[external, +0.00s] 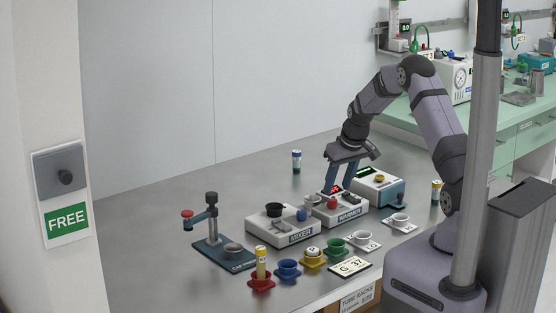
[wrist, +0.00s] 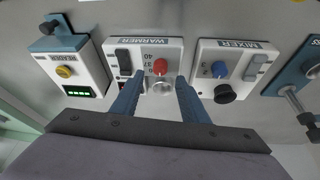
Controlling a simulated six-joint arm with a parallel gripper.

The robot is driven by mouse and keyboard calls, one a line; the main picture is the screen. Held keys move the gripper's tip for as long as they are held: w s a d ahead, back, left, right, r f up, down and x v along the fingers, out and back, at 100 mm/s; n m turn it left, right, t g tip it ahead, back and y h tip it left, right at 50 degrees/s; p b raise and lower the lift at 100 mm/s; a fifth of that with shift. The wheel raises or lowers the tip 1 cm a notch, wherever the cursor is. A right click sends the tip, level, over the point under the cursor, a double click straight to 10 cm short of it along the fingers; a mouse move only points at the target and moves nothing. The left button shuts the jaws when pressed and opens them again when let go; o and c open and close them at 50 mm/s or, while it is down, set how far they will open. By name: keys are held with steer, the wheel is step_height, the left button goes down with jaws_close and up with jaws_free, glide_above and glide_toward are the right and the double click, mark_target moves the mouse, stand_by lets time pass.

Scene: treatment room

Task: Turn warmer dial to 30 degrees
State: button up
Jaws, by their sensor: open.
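The warmer (external: 340,213) is a light box with a blue label, between the mixer and the reader on the metal table. The numbers 40 and 37 show beside the dial; a lower mark is partly hidden, and the dial's setting cannot be read. My gripper (wrist: 160,78) is open, its blue fingers on either side of the dial and well in this view. In the external view my gripper (external: 333,180) is above the warmer's back, apparently apart from the dial.
The mixer (external: 284,228) and reader (external: 382,187) stand close on either side. A cap press (external: 215,240) is further left. Coloured cups (external: 288,269) and a card marked G 37 (external: 350,266) lie in front. The table behind is mostly clear, with one tube (external: 297,162).

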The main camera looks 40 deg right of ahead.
mark_target(333, 200)
steer(key=shift+p+x, duration=0.85)
steer(key=shift+x, duration=1.9)
steer(key=shift+s, duration=0.1)
steer(key=shift+c, duration=0.3)
jaws_close()
